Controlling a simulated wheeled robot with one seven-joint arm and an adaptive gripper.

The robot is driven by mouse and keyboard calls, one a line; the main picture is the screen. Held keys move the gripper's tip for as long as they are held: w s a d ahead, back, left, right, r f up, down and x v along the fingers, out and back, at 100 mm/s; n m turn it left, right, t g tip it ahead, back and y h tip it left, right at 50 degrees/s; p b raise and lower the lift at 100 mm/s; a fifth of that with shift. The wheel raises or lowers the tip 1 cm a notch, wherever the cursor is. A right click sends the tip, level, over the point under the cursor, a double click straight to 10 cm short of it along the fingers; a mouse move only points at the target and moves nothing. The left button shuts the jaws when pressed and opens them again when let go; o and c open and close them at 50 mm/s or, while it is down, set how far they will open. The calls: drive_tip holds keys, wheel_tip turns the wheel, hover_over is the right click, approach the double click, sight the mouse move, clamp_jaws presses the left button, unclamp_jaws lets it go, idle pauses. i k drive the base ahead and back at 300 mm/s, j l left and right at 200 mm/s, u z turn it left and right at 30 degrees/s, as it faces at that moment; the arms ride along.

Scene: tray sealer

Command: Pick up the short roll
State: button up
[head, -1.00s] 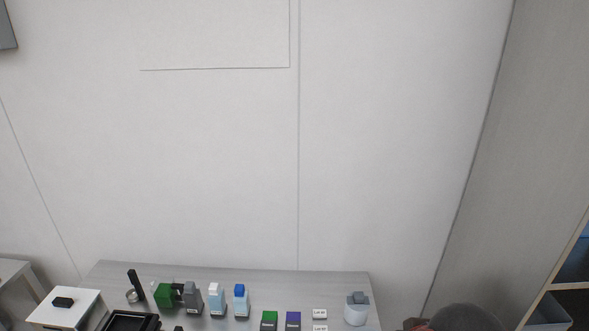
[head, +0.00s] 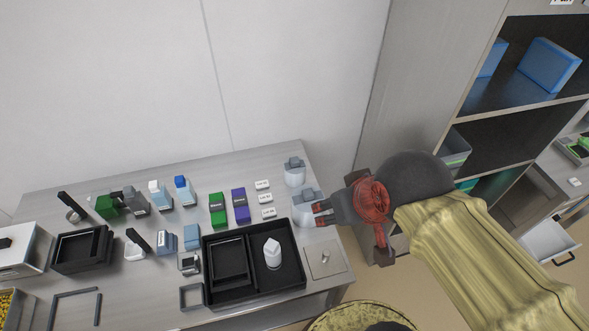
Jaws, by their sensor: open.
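I cannot tell for sure which thing is the short roll. Two pale round pieces with grey tops stand at the right end of the table, a back one (head: 294,176) and a front one (head: 301,217). A green rounded piece (head: 106,208) with a dark and grey part beside it stands at the back left. My gripper (head: 320,214) reaches in from the right, its red-marked fingers open and pointing left at the front pale piece. In the picture they overlap its right edge; I cannot tell whether they touch. My gripper appears empty.
A black tray (head: 208,239) holds a smaller frame and a white bottle-like piece (head: 272,253). Green (head: 217,210) and purple (head: 240,206) boxes and white labelled blocks (head: 265,198) stand behind it. A grey plate (head: 325,259) lies front right. A shelf unit (head: 497,110) stands right.

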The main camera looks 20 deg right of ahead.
sight(294, 168)
drive_tip(key=k+l+u, duration=0.1)
drive_tip(key=l, duration=0.25)
drive_tip(key=k+l, duration=0.2)
drive_tip(key=l, duration=0.15)
drive_tip(key=k+l+u, duration=0.15)
drive_tip(key=l, duration=0.2)
drive_tip(key=i+l+u, duration=0.1)
drive_tip(key=l, duration=0.25)
drive_tip(key=i+l+u, duration=0.15)
drive_tip(key=l, duration=0.2)
drive_tip(key=i+l+u, duration=0.1)
drive_tip(key=l, duration=0.25)
drive_tip(key=i+l, duration=0.1)
drive_tip(key=i, duration=0.15)
drive_tip(key=i+l+u, duration=0.1)
drive_tip(key=i, duration=0.2)
